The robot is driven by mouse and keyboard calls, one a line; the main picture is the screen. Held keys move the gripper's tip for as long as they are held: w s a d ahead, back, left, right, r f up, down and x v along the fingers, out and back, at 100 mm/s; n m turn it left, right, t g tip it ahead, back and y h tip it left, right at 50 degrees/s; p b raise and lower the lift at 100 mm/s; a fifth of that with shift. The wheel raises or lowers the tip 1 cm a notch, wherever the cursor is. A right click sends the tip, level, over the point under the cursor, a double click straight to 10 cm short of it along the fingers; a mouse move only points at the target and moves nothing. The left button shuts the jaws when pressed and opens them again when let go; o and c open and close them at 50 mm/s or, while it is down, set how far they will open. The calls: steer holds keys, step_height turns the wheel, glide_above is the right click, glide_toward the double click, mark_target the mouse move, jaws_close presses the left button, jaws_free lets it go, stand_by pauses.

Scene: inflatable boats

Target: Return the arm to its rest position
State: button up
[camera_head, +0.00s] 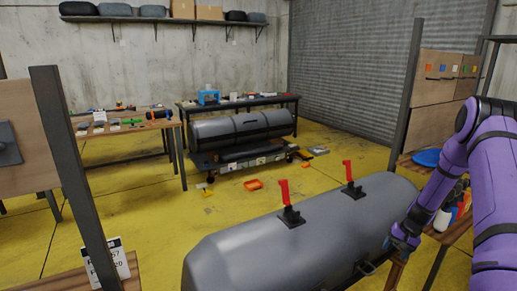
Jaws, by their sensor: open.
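My purple arm (440,190) reaches in from the right edge, bends, and slopes down to the left. My gripper (390,244) is at its low end, beside the right side of a large grey inflatable boat part (290,250). The gripper is small and dark here, and its fingers are hard to make out. I see nothing held in it. I cannot tell whether it touches the grey surface. A black handle (366,268) on the grey body is just below and left of the gripper.
Two red-handled clamps (286,200) stand on the grey body. A wooden bench (458,228) with bottles and a blue disc (427,157) lies under my arm. A post (408,85) and panel (440,75) rise behind it. Yellow floor (220,225) is open at centre left.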

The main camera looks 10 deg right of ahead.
steer(key=a+r+n, duration=0.1)
steer(key=a+r, duration=0.3)
steer(key=r, duration=0.5)
steer(key=a+r+n+h, duration=0.1)
steer(key=a+r, duration=0.3)
steer(key=r, duration=0.5)
steer(key=a+r+n, duration=0.1)
steer(key=a+r, duration=0.4)
steer(key=r, duration=0.4)
steer(key=s+a+r+n+t+h, duration=0.1)
steer(key=s+a+r, duration=0.4)
steer(key=r, duration=0.2)
steer(key=s+a+r+n+t, duration=0.1)
steer(key=s+a+r, duration=0.4)
steer(key=r, duration=0.2)
steer(key=s+a+r+n, duration=0.1)
steer(key=s+a+r, duration=0.1)
steer(key=s, duration=0.5)
steer(key=s+a+r+t, duration=0.1)
steer(key=s+a+r, duration=0.1)
steer(key=s, duration=0.5)
steer(key=s+a+r+n+t+h, duration=0.1)
steer(key=s+a+r, duration=0.1)
steer(key=s, duration=0.5)
steer(key=shift+s+a+r+n, duration=0.3)
steer(key=shift+a, duration=0.6)
